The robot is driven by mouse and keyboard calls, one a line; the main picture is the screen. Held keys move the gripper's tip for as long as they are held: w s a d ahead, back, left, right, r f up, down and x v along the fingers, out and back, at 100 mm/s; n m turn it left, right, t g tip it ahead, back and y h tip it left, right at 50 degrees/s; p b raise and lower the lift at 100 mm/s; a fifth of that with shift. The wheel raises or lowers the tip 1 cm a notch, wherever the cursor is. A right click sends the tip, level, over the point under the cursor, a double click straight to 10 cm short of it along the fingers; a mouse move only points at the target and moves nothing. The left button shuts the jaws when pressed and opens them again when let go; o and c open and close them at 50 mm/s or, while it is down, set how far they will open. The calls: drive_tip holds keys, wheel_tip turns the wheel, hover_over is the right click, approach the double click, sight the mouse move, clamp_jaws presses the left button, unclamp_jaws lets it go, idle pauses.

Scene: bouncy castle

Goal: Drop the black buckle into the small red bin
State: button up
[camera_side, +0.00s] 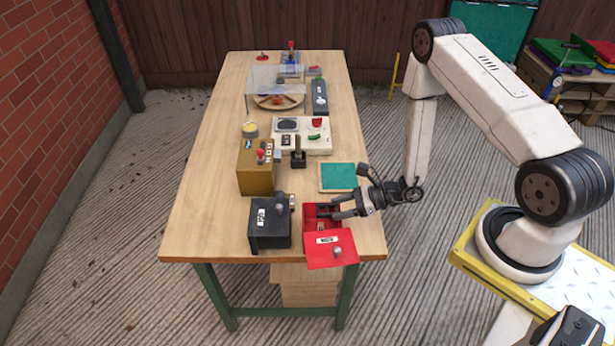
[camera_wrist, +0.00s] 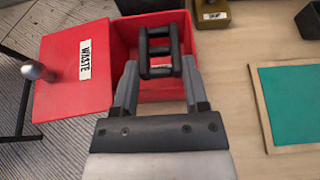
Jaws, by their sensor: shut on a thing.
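My gripper (camera_side: 336,206) is at the small red bin near the table's front edge. In the wrist view my gripper (camera_wrist: 160,82) is shut on the black buckle (camera_wrist: 160,48), an open dark frame held between its fingertips. The buckle shows over the opening of the red bin (camera_wrist: 122,35); I cannot tell its exact height. In the side view the red bin (camera_side: 309,216) is open, and its red lid (camera_side: 331,250), labelled WASTE, lies folded out toward the front edge. The lid also shows at the left of the wrist view (camera_wrist: 70,75).
A black box (camera_side: 268,225) stands just left of the bin, with a brass-coloured box (camera_side: 256,172) behind it. A teal panel (camera_side: 338,177) lies behind the bin. A white panel (camera_side: 301,136) and a clear cover (camera_side: 275,80) stand farther back.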

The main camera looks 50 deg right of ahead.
drive_tip(key=o, duration=1.3)
drive_tip(key=shift+d+r, duration=0.1)
drive_tip(key=shift+d, duration=0.05)
drive_tip(key=shift+v, duration=3.75)
drive_tip(key=shift+r, duration=0.1)
